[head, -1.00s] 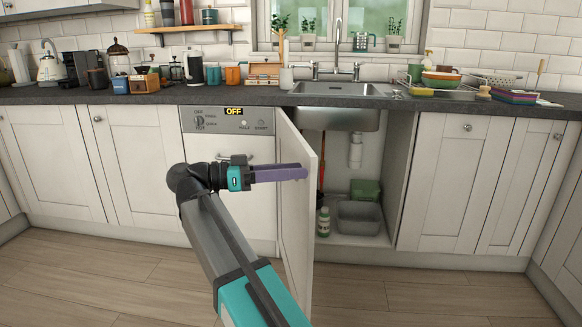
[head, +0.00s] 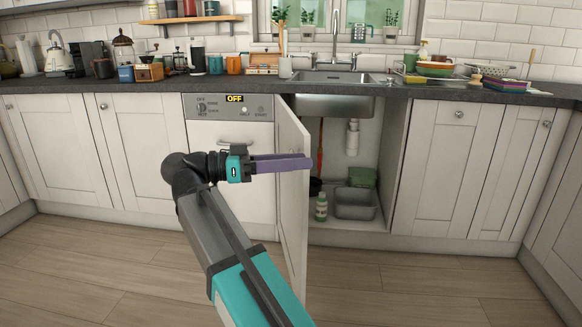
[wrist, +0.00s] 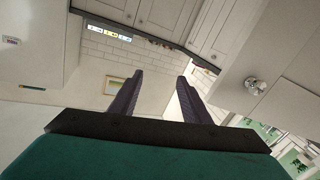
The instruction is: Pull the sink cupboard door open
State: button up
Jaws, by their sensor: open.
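The sink cupboard door (head: 293,215) stands wide open, swung out from its left side, with its outer face toward my arm. My gripper (head: 310,163) is in front of that face, its purple fingers lying across it and reaching about the free edge. In the wrist view the two fingers (wrist: 158,98) are apart with nothing between them. A round knob (wrist: 255,86) on a pale panel, apparently this door, is right of the fingers and apart from them. Whether the fingers touch the door is unclear.
The open sink cupboard holds a grey tub (head: 355,210), a green box (head: 362,177) and a bottle (head: 321,207). The dishwasher (head: 230,130) is left of the door. The sink (head: 335,78) is set in the crowded worktop. The wooden floor (head: 400,285) is clear.

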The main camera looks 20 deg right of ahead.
jog(key=shift+s, duration=0.25)
jog(key=shift+d, duration=0.1)
